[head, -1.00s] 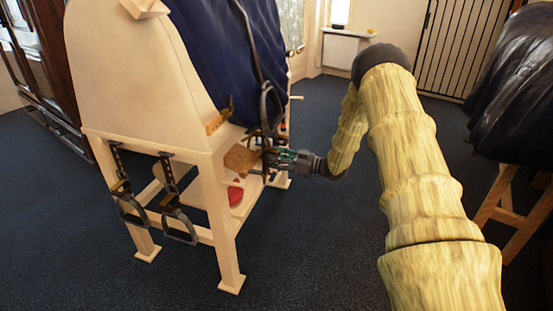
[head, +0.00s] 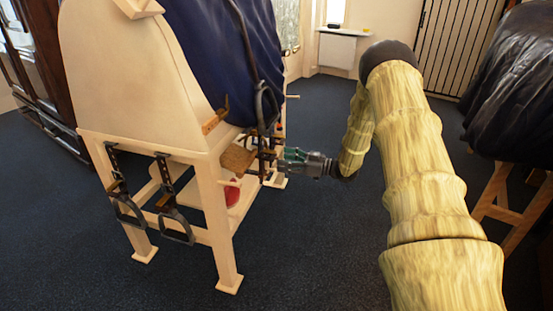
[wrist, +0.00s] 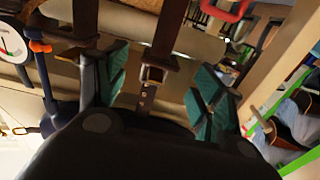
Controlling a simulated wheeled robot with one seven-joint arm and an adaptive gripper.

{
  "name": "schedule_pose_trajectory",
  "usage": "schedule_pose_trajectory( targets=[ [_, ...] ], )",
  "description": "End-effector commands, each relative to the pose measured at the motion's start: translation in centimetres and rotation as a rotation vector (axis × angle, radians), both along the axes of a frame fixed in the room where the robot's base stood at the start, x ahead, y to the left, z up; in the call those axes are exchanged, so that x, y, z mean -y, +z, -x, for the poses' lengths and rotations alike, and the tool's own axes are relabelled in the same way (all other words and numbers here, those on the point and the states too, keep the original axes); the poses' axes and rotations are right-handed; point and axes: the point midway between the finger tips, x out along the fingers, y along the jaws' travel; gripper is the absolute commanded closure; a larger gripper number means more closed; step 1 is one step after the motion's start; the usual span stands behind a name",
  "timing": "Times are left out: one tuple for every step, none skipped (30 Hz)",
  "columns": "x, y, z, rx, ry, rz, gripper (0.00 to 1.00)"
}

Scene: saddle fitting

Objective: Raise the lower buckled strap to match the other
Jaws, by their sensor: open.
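In the wrist view two dark brown straps come down from the top. The right strap (wrist: 166,30) carries a metal buckle (wrist: 153,74), with a holed length of strap below it. The left strap (wrist: 85,18) runs beside the left finger, and its lower part is hidden. My gripper (wrist: 158,65) is open, its green pads on either side of the buckled right strap, apart from it. In the head view my gripper (head: 283,158) is at the right side of the wooden stand (head: 215,222), beside dark straps (head: 263,142) that are too small to tell apart.
Two more straps with stirrups (head: 178,226) hang at the stand's near end. A dark stirrup-like loop (head: 266,106) hangs above my gripper. A red object (head: 232,192) sits on the stand's lower shelf.

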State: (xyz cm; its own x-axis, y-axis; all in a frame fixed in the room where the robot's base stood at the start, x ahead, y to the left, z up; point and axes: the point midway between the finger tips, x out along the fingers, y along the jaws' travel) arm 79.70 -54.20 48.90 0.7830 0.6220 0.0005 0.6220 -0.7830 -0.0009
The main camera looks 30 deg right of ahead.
Motion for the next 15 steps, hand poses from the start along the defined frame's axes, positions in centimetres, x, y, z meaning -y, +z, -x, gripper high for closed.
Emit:
schedule_pose_trajectory(
  targets=[
    [0.7, 0.0, 0.8, 0.000, -0.001, 0.000, 0.32],
    [1.0, 0.0, 1.2, 0.000, -0.002, 0.000, 0.32],
    [1.5, 0.0, 1.7, 0.000, -0.002, 0.000, 0.32],
    [1.8, 0.1, 2.1, 0.001, -0.002, -0.001, 0.32],
    [2.1, 0.1, 2.5, 0.001, -0.002, -0.001, 0.32],
    [2.5, 0.0, 3.0, 0.001, -0.002, -0.001, 0.32],
    [2.8, 0.0, 3.4, 0.000, -0.002, 0.000, 0.32],
    [3.0, 0.0, 3.7, -0.001, -0.002, -0.001, 0.32],
    [3.3, 0.0, 4.1, -0.001, -0.001, -0.001, 0.32],
    [3.5, 0.0, 4.3, 0.000, -0.001, -0.001, 0.32],
    [3.7, 0.0, 4.6, 0.000, -0.001, -0.001, 0.32],
    [3.9, 0.0, 4.8, -0.001, -0.001, -0.001, 0.32],
    [4.0, 0.0, 5.0, -0.001, -0.001, -0.001, 0.32],
    [4.1, 0.0, 5.1, -0.001, -0.001, -0.001, 0.32],
    [4.2, 0.0, 5.3, -0.001, -0.001, -0.001, 0.32]
  ],
)
